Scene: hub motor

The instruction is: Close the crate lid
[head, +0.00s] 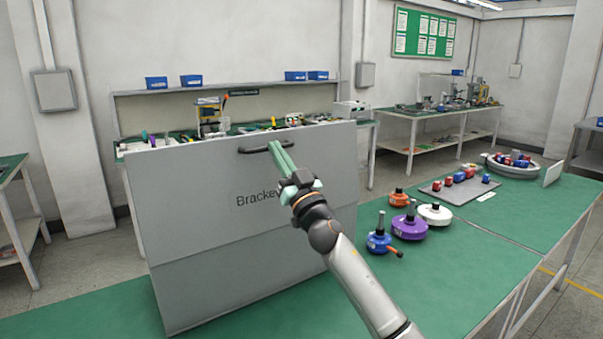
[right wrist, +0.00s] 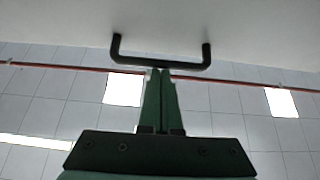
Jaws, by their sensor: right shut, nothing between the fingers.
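The large grey crate (head: 240,285) stands on the green bench, its lid (head: 200,200) raised nearly upright and marked with lettering that starts "Bracke". A black handle (head: 252,150) sits near the lid's top edge. My right gripper (head: 272,146) is shut and empty, its green fingers at the right part of the handle. In the right wrist view the fingertips (right wrist: 160,72) overlap the middle of the handle bar (right wrist: 180,65); I cannot tell whether they touch it. The crate's inside is hidden. My left gripper is not in view.
Orange, purple, white and blue hub motors (head: 409,226) stand on the bench to the right of the crate. Beyond them are a grey mat (head: 440,195) with small red and blue parts and a round tray (head: 493,169). Green bench top (head: 450,280) is clear at front right.

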